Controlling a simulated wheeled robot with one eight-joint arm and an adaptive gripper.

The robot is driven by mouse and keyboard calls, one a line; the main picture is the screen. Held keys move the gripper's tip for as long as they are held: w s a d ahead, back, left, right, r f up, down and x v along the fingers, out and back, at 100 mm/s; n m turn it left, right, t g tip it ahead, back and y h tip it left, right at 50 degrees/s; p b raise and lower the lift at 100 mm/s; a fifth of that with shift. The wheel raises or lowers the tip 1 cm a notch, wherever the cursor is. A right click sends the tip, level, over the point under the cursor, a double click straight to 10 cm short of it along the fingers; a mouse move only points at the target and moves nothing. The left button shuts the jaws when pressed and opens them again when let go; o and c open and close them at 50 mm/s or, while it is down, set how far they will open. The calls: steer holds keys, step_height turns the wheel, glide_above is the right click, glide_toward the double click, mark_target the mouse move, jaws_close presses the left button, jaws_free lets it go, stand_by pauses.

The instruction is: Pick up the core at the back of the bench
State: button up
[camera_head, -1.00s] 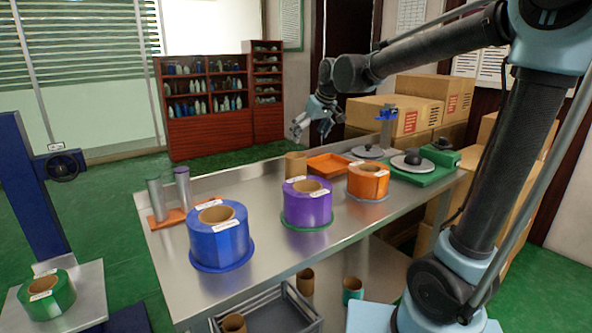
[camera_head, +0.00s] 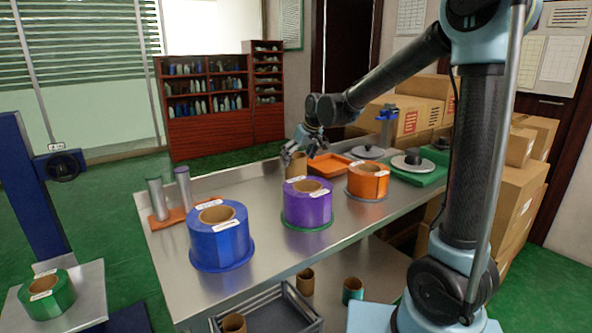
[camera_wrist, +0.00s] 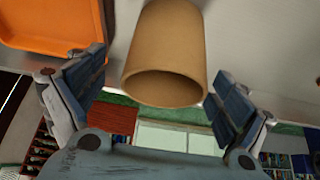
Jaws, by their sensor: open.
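The core (camera_head: 297,166) is a brown cardboard tube standing at the back of the bench (camera_head: 262,240), just left of the orange tray. My gripper (camera_head: 290,153) is at the core's top in the head view and partly covers it. In the wrist view the core (camera_wrist: 166,55) shows large, its open end facing the camera. My gripper's two fingers (camera_wrist: 155,100) are spread wide, one on each side of the core's near end. A gap shows on each side, and the fingers do not appear to touch it.
The orange tray (camera_head: 329,166) lies right beside the core. Purple (camera_head: 307,207), blue (camera_head: 219,245) and orange (camera_head: 367,183) rolls stand nearer the front. Two grey cylinders stand on an orange base (camera_head: 170,217) at the left. Bare bench lies left of the core.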

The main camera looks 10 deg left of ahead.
steer(key=shift+a+x, duration=0.1)
steer(key=shift+x, duration=1.2)
steer(key=shift+a+x, duration=0.15)
steer(key=shift+x, duration=1.2)
steer(key=shift+s+r, duration=0.1)
steer(key=shift+c, duration=0.3)
steer(key=c, duration=1)
